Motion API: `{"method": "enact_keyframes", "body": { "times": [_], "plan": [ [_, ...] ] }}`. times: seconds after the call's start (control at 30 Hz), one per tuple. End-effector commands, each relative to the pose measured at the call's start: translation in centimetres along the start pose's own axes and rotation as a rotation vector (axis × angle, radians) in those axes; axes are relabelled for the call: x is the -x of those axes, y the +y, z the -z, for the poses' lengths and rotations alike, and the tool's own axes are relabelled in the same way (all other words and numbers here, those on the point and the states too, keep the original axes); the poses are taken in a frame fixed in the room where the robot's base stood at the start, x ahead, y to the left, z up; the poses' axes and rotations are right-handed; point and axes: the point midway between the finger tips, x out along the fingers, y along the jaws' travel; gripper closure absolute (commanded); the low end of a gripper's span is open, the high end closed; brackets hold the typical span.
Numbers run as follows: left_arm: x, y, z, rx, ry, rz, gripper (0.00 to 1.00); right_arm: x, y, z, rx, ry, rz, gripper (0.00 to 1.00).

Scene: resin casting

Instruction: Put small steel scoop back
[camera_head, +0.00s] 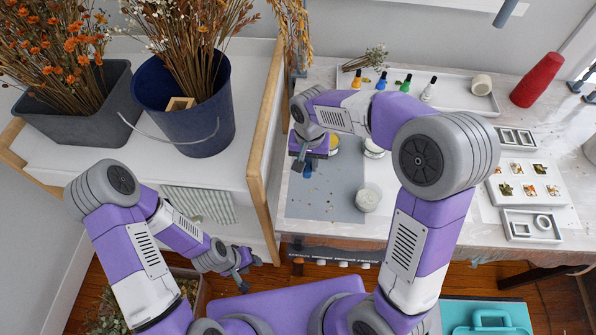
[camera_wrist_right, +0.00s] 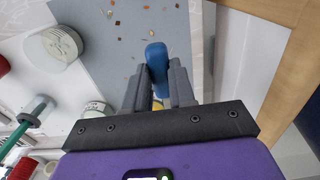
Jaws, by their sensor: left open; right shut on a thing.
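My right gripper (camera_head: 308,163) is over the left part of the worktable, above the grey mat (camera_head: 335,195). It is shut on a blue handle (camera_wrist_right: 157,62), which stands between the fingers in the right wrist view; I take it for the handle of the small steel scoop. Its steel part is hidden or too small to tell. Several small flakes lie on the mat below. My left gripper (camera_head: 243,272) is low at the left, in front of the white shelf, open and empty.
A white tub (camera_head: 367,199) stands at the mat's right edge. A white tray (camera_head: 455,92) with several small bottles is at the back. Moulds (camera_head: 530,225) are at the right. A wooden-edged shelf (camera_head: 265,160) borders the table's left.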

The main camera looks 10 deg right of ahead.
Motion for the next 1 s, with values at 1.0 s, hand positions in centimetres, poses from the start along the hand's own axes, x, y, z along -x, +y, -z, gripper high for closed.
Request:
{"method": "enact_keyframes", "body": {
  "times": [1.0],
  "plan": [
    [-1.8,-0.6,0.1,-0.001,0.001,0.0,0.57,-10.1,-0.2,0.4,0.018,0.001,-0.001,1.0]
  ]
}}
